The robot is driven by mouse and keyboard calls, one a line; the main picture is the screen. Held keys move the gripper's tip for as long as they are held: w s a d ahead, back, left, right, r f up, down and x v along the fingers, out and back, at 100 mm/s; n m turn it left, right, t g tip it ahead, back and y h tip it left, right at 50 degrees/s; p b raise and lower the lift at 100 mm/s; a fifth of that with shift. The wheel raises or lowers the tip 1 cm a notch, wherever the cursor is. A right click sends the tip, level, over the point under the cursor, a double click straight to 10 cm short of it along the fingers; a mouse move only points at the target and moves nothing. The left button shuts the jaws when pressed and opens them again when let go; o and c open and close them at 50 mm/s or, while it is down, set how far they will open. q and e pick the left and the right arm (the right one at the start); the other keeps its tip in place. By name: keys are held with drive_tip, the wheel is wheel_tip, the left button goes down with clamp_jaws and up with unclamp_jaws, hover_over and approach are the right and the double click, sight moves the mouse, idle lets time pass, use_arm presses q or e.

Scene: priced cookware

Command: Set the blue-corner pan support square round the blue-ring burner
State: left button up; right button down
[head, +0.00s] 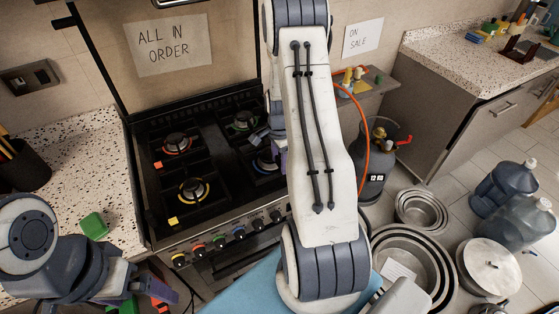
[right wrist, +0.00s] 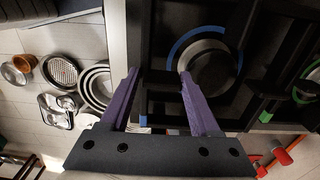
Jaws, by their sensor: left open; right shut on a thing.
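The hob's blue-ring burner (right wrist: 222,66) shows in the right wrist view, partly behind a finger of my right gripper (right wrist: 160,74). That gripper's purple fingers are shut on the dark blue-corner pan support (right wrist: 160,84). A blue corner mark (right wrist: 143,120) shows between the fingers. The support is beside and around part of the burner; I cannot tell whether it sits flat or square. In the head view my right arm hides much of the support, and the blue-ring burner (head: 264,164) shows in part. My left gripper (head: 139,301) is open at the lower left, away from the hob.
The red-ring (head: 177,145), yellow-ring (head: 193,191) and green-ring (head: 242,122) burners share the hob. A green block (head: 94,225) lies on the left counter. Coloured knobs line the front edge. A gas cylinder (head: 378,165) and pots (head: 418,211) stand on the floor at right.

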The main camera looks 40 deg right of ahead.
drive_tip(key=shift+f, duration=0.35)
drive_tip(key=shift+f+b, duration=0.15)
drive_tip(key=shift+b, duration=0.15)
idle(1.3)
drive_tip(key=shift+f, duration=0.25)
drive_tip(key=shift+r, duration=0.1)
drive_tip(key=shift+c, duration=0.2)
unclamp_jaws()
drive_tip(key=shift+w, duration=0.1)
